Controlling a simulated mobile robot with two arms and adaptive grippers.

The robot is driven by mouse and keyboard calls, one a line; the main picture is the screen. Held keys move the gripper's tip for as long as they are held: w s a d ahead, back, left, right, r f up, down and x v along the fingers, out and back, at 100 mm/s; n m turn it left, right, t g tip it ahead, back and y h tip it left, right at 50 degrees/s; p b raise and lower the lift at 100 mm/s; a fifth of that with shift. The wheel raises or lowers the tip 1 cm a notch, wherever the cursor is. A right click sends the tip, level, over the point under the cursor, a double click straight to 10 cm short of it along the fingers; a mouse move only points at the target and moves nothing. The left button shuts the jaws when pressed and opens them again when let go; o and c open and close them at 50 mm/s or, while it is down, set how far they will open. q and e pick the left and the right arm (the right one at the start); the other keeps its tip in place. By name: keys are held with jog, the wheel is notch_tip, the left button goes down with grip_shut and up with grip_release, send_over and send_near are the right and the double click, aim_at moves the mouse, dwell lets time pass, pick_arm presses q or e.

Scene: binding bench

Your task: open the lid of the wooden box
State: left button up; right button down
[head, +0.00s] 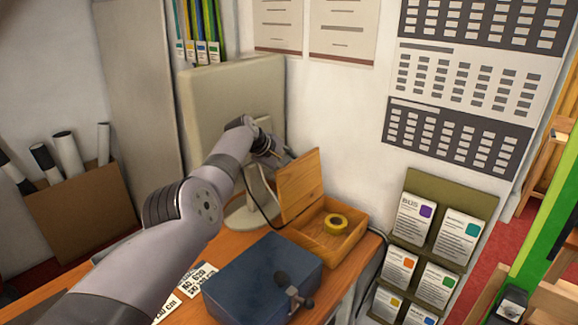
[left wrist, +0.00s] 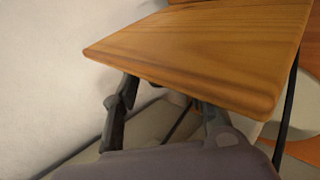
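The wooden box (head: 345,252) stands open at the right end of the orange-brown bench. Its lid (head: 300,187) is raised steeply at the box's left side. My right gripper is not in view.
A blue box (head: 262,275) with a dark handle-like part stands in front of the wooden box. A monitor (head: 232,95) stands behind my left arm. Printed labels (head: 190,280) lie on the bench. A card rack (head: 435,235) is at the right.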

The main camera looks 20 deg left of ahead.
pick_arm(q)
jog(key=v, duration=1.2)
dwell(0.6)
jog(key=shift+s+f, duration=0.1)
